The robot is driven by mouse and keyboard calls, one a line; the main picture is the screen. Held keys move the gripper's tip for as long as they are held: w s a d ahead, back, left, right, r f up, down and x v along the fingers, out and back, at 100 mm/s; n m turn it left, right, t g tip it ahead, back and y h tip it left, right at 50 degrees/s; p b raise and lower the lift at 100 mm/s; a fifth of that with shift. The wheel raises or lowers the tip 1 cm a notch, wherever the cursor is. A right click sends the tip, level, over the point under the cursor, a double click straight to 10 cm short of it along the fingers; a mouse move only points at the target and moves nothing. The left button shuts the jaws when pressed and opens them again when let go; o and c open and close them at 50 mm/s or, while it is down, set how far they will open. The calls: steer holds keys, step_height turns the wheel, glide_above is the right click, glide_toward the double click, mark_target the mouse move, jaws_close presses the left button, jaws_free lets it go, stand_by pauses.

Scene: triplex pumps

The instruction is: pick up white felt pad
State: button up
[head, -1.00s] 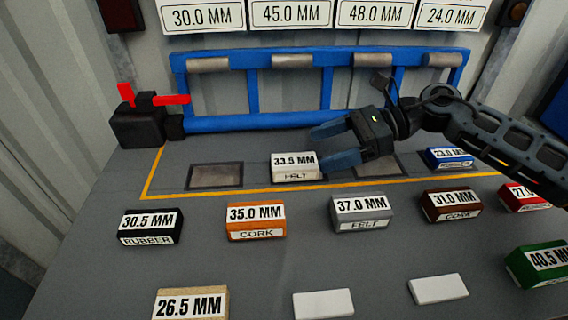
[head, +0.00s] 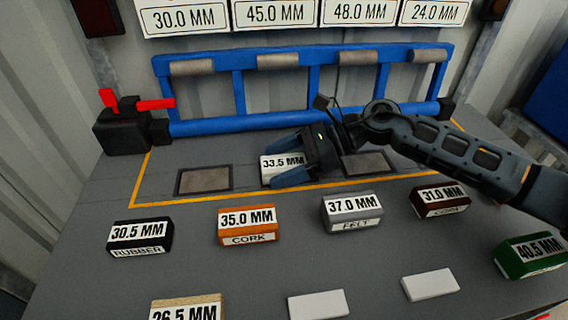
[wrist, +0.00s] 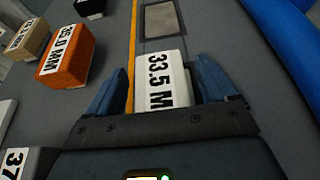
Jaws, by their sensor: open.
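The white felt pad (head: 272,166), labelled 33.5 MM, sits inside the yellow outline on the grey bench, between two dark square plates. My gripper (head: 288,163) is open at the pad, its fingers partly hiding the pad's right side and front in the head view. In the wrist view the pad (wrist: 165,80) lies between the two blue fingers (wrist: 162,85), with its near end close to the palm. I cannot tell whether the fingers touch it.
A blue rail frame (head: 300,118) stands behind the pad. In front are an orange cork block (head: 248,226), a grey felt block (head: 352,212), a black rubber block (head: 141,236) and a brown cork block (head: 440,200). Bare bench lies between the rows.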

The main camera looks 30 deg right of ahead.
steer(key=shift+c, duration=0.3)
steer(key=c, duration=1)
